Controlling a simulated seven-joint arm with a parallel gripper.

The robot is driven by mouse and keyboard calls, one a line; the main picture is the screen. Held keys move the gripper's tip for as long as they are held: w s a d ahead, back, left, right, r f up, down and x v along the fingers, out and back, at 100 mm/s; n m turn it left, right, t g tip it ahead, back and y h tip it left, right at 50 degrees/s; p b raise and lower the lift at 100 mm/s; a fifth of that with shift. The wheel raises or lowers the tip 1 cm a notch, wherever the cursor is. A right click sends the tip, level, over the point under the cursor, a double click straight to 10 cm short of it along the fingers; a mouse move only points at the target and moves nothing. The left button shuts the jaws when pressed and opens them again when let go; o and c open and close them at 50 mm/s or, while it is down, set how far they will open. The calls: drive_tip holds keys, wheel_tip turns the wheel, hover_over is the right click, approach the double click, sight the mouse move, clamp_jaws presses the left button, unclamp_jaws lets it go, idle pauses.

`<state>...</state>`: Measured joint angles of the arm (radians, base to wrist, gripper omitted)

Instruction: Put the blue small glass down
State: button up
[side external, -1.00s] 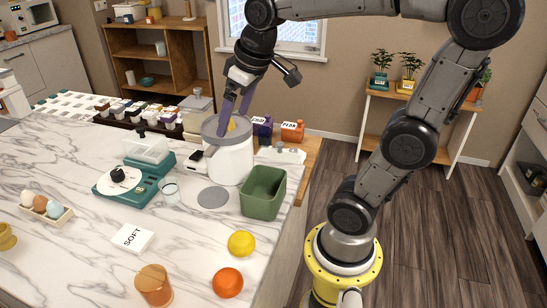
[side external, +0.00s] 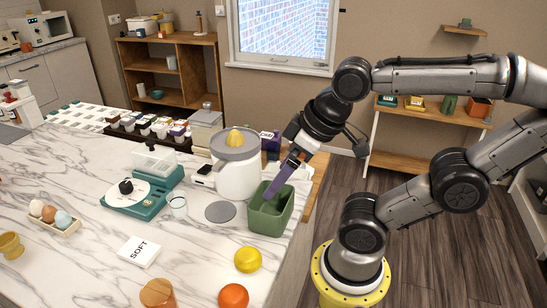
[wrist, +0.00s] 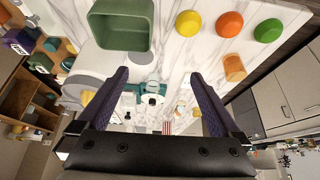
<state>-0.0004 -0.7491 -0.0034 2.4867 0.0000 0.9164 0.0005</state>
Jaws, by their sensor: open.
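A small clear glass with a faint bluish tint (side external: 178,207) stands upright on the marble counter (side external: 95,190), between the teal scale (side external: 133,201) and the grey disc in front of the white juicer (side external: 236,172). My gripper (side external: 272,193) is apart from the glass, to its right, with its purple fingers at the green bin (side external: 270,220). In the side view I cannot tell how far the fingertips are above or inside the bin. In the wrist view my gripper (wrist: 159,76) has its fingers wide apart with nothing held between them.
A yellow lemon (side external: 248,259), an orange (side external: 233,296) and an amber cup (side external: 157,293) are near the counter's front. A SOFT card (side external: 139,251) and an egg tray (side external: 52,218) lie left. The marble between the glass and the card is clear.

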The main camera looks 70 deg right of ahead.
drive_tip(key=w+d+r+n+g+h, duration=0.25)
drive_tip(key=w+d+r, duration=0.25)
drive_tip(key=w+d, duration=0.25)
drive_tip(key=w+d+r+n+g+h, duration=0.1)
drive_tip(key=w+d+r+n+h, duration=0.1)
drive_tip(key=w+d+r+n, duration=0.4)
drive_tip(key=n+g+h, duration=0.4)
drive_tip(key=n+g, duration=0.1)
drive_tip(key=g, duration=0.1)
hover_over(269, 151)
drive_tip(key=w+a, duration=0.3)
drive_tip(key=a, duration=0.3)
wheel_tip(269, 151, down, 31)
drive_tip(key=x, duration=0.8)
drive_tip(key=shift+a+f, duration=0.3)
drive_tip(key=shift+a, duration=0.05)
drive_tip(key=shift+t, duration=0.25)
drive_tip(key=shift+x, duration=3.05)
